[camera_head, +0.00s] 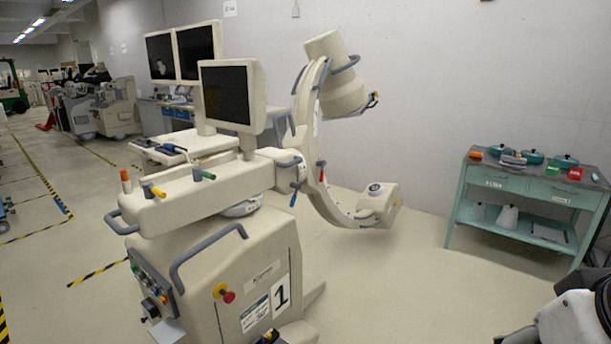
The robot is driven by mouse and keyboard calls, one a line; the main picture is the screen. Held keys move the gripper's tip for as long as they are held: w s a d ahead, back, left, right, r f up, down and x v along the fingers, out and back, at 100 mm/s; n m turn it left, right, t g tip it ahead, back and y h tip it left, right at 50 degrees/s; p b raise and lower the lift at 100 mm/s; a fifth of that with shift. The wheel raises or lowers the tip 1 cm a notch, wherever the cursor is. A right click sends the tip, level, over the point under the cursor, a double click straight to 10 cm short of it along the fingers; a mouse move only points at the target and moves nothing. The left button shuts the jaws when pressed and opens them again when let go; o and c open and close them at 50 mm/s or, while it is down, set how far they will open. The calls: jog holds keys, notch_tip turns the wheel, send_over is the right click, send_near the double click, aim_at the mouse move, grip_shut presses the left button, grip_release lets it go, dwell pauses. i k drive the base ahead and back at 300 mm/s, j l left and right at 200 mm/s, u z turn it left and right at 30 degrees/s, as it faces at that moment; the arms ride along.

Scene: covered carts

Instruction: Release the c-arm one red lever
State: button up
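The c-arm (240,262) is a cream machine on a cart marked with a large 1, standing left of centre. Its curved arm (325,195) rises on the machine's right side, facing the grey wall. A red lever (321,171) sits at the joint beside the curved arm, pointing roughly upright. A blue lever (293,199) hangs just left of it. Parts of my arm show at the bottom right corner, well away from the lever. My gripper's fingertips do not show.
Orange (125,175), yellow (153,190) and green (203,174) handles top the cart. A red knob (228,296) is on its side. A teal workbench (525,185) holds pots at right. Floor between the cart and bench is clear.

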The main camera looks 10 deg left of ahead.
aim_at(322, 163)
jog(key=u, duration=0.3)
jog(key=i+l, duration=0.2)
jog(key=i, duration=0.3)
jog(key=i+l, duration=0.2)
jog(key=i, duration=0.25)
jog(key=i+l, duration=0.25)
jog(key=i, duration=0.25)
jog(key=i+l, duration=0.2)
jog(key=i, duration=0.25)
jog(key=i+l, duration=0.2)
jog(key=i, duration=0.3)
jog(key=l+z, duration=0.05)
